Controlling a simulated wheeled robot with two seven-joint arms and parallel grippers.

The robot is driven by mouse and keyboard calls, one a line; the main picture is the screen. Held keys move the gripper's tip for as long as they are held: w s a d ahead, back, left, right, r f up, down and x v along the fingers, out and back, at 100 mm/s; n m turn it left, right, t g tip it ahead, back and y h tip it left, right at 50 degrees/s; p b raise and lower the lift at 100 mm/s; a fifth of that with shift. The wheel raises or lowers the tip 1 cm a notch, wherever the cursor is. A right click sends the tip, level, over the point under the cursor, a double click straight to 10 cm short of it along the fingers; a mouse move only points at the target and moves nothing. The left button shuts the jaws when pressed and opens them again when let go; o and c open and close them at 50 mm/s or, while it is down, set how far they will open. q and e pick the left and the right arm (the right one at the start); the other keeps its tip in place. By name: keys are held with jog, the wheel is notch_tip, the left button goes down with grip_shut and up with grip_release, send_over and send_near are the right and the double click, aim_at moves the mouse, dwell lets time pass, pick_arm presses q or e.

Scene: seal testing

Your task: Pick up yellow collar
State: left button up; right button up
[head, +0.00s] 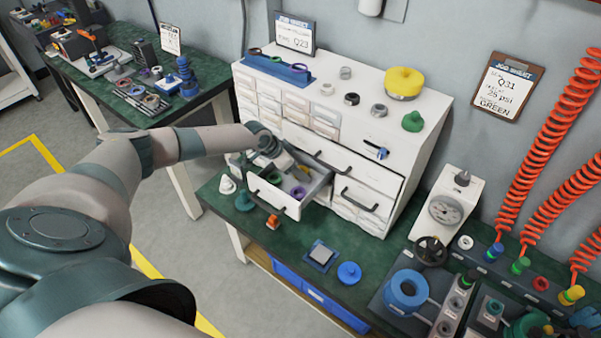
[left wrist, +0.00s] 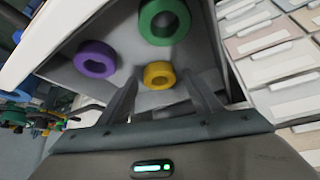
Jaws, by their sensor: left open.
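The yellow collar (left wrist: 159,75) is a small ring lying on the floor of an open drawer, between and just beyond my left fingertips in the left wrist view. My left gripper (left wrist: 157,88) is open and empty, pointing into the drawer; I cannot tell its exact height above the collar. A larger green collar (left wrist: 165,21) and a purple collar (left wrist: 95,60) lie in the same drawer. In the head view the left arm reaches over the open drawer (head: 277,200), and the purple collar (head: 298,192) shows there. My right gripper is not in view.
The drawer belongs to a white cabinet (head: 405,140) with other drawers and several parts on top, including a large yellow ring (head: 404,82). An orange part (head: 273,222), a blue part (head: 349,273) and a test fixture (head: 407,290) stand on the green bench (head: 300,237).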

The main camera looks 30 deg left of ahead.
pick_arm(q)
jog(key=c, duration=1.3)
jog(key=shift+c, duration=0.2)
jog(key=shift+r, duration=0.15)
jog(key=shift+w+r, duration=0.1)
jog(key=shift+r, duration=0.5)
notch_tip(320, 180, up, 17)
jog(key=b, duration=0.4)
jog(key=shift+f+b, duration=0.15)
jog(key=shift+b, duration=0.25)
